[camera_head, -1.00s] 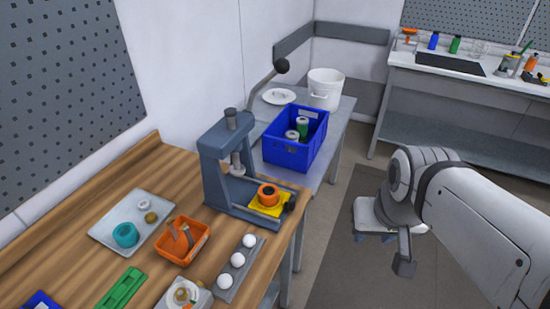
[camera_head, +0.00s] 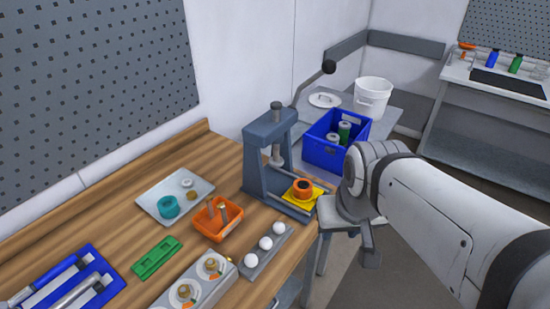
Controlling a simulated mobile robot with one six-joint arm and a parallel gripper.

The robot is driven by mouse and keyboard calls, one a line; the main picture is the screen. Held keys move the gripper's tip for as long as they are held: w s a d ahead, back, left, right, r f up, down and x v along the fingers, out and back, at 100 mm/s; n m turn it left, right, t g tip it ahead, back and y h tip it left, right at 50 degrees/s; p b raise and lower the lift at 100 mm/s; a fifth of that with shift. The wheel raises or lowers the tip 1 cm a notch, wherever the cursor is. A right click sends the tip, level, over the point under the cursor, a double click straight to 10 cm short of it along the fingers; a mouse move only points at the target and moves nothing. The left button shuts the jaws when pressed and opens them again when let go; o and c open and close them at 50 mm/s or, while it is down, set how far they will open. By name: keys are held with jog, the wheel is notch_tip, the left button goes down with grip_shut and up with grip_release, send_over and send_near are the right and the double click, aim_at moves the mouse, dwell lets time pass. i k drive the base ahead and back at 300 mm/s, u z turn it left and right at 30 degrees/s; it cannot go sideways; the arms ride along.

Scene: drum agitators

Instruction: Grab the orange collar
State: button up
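The orange collar (camera_head: 303,187) is a short ring with a dark hole. It sits on a yellow plate (camera_head: 291,199) on the base of a blue-grey arbor press (camera_head: 256,165), in front of the press column and near the table's right end. My white arm comes in from the right. Its wrist is to the right of the press, with a grey part that looks like my gripper (camera_head: 369,248) hanging down beyond the table edge, apart from the collar. The fingers are not clear, so I cannot tell whether it is open or shut.
The press lever (camera_head: 329,67) reaches up behind. A blue crate (camera_head: 352,128) with green-and-white cylinders and a white bucket (camera_head: 372,97) stand behind. An orange bin (camera_head: 217,218), a rail with white balls (camera_head: 266,253) and a pale tray (camera_head: 159,194) lie to the left.

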aim_at(299, 194)
jog(key=u, duration=0.8)
jog(key=k, duration=1.05)
jog(key=z, duration=0.8)
jog(key=i, duration=1)
jog(key=z, duration=0.05)
